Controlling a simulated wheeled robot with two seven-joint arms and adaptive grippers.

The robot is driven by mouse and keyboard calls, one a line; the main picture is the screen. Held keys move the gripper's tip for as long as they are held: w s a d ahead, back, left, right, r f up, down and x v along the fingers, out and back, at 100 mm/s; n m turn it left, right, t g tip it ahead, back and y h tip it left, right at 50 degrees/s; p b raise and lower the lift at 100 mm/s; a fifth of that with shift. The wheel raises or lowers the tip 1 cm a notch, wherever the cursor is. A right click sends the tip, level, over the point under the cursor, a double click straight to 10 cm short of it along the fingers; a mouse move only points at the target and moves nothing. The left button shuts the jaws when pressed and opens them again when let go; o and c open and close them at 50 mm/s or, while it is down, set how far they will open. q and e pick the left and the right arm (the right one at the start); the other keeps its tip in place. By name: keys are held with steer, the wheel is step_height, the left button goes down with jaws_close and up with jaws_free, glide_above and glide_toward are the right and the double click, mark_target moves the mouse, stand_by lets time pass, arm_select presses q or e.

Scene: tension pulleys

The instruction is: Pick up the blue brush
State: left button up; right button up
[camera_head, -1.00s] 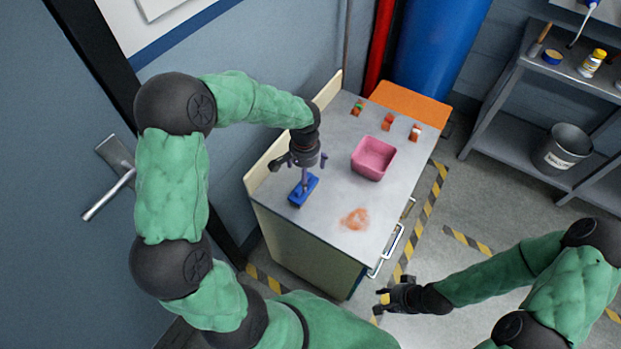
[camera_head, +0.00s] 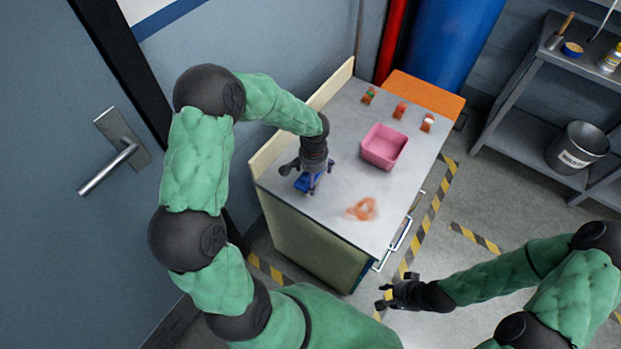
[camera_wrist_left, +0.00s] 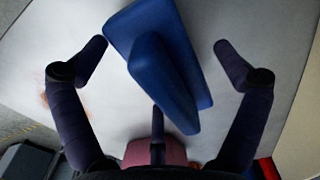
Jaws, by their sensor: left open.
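The blue brush (camera_head: 302,184) lies on the grey top of the cabinet, near its left edge, partly hidden by my left gripper in the head view. In the left wrist view the brush (camera_wrist_left: 158,65) has a flat block and a raised handle. My left gripper (camera_wrist_left: 161,48) is open, one finger on each side of the brush with visible gaps. In the head view my left gripper (camera_head: 311,178) is low over the brush. My right gripper (camera_head: 381,296) is open and empty, in front of the cabinet and away from the brush.
A pink bin (camera_head: 383,148) stands behind the brush to the right. An orange smear (camera_head: 362,209) is on the cabinet top (camera_head: 330,215). Several small items, including a red one (camera_head: 400,110), stand at the back. A grey shelf (camera_head: 520,125) is at right.

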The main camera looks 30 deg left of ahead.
arm_select(q)
steer(key=c, duration=1.3)
steer(key=shift+r+p, duration=0.45)
steer(key=shift+r, duration=0.15)
step_height(320, 180, up, 2)
steer(key=shift+r+p, duration=0.25)
steer(key=shift+p, duration=0.45)
steer(key=d+r, duration=0.1)
steer(key=d+r+p, duration=0.1)
steer(key=d+r, duration=0.2)
steer(key=r, duration=0.1)
steer(key=shift+w+d+p, duration=0.25)
steer(key=shift+p, duration=0.15)
steer(key=d+r, duration=0.1)
steer(key=d, duration=0.2)
steer(key=d+r+p, duration=0.1)
steer(key=d, duration=0.2)
steer(key=d+r+p, duration=0.1)
steer(key=d+r, duration=0.1)
steer(key=d, duration=0.1)
steer(key=shift+w+d+r, duration=0.1)
steer(key=shift+w+d, duration=0.15)
steer(key=shift+w, duration=0.15)
steer(key=shift+c, duration=0.2)
